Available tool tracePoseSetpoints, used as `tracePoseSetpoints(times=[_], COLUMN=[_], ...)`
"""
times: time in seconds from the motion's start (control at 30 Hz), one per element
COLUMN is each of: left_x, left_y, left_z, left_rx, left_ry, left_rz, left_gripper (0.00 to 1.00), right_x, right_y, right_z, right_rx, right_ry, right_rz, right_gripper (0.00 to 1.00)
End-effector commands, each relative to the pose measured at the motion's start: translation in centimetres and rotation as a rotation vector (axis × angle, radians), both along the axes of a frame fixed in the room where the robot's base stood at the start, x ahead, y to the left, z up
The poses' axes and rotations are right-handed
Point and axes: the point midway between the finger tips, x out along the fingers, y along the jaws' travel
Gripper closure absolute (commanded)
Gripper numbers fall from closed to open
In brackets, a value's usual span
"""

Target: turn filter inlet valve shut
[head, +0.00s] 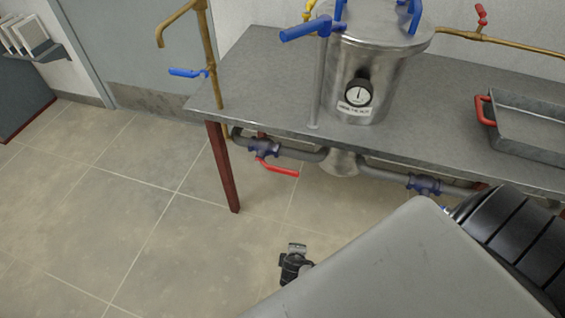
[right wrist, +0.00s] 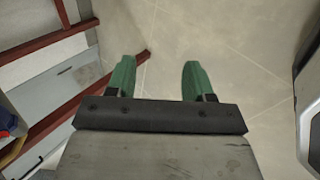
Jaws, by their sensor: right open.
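A steel filter vessel (head: 375,60) with a gauge (head: 358,92) and blue handles stands on the grey table. Under the table's front edge, a blue valve body (head: 264,147) with a red lever (head: 278,168) sits on a grey pipe; the lever points right and slightly down. A second blue valve (head: 425,185) sits on the pipe farther right. I cannot tell which is the filter inlet valve. My right gripper (right wrist: 157,70) is open and empty, its green fingers above bare floor, touching nothing. My left gripper is not seen.
A brass pipe with a blue lever (head: 187,72) rises at the table's left end. A red-brown table leg (head: 223,167) stands near the red-levered valve. A metal tray (head: 530,128) with red handles lies at the right. The floor (head: 130,215) at left is clear.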

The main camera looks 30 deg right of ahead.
Motion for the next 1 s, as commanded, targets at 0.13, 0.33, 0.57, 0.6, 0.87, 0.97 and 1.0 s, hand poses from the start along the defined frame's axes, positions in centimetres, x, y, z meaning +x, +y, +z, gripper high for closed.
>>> tracePoseSetpoints(times=[0.13,0.33,0.57,0.6,0.87,0.97,1.0], left_x=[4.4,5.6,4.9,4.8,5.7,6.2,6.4], left_y=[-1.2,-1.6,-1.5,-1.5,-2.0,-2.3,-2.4], left_z=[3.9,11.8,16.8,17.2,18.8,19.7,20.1], left_rx=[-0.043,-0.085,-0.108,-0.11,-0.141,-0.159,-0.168], left_ry=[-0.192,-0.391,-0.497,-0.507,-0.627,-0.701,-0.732], left_rz=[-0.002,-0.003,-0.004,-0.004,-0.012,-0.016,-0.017], left_gripper=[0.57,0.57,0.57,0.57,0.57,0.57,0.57], right_x=[7.9,12.4,12.7,12.7,15.0,16.3,16.8], right_y=[-0.5,-0.8,-0.9,-1.0,-3.7,-5.2,-5.8], right_z=[3.0,11.4,16.8,17.2,17.4,17.4,17.4], right_rx=[-0.269,-0.55,-0.68,-0.688,-0.696,-0.695,-0.696], right_ry=[-0.215,-0.487,-0.641,-0.65,-0.654,-0.653,-0.654], right_rz=[0.043,-0.038,-0.134,-0.141,-0.145,-0.145,-0.145], right_gripper=[0.48,0.48,0.48,0.48,0.48,0.48,0.48])
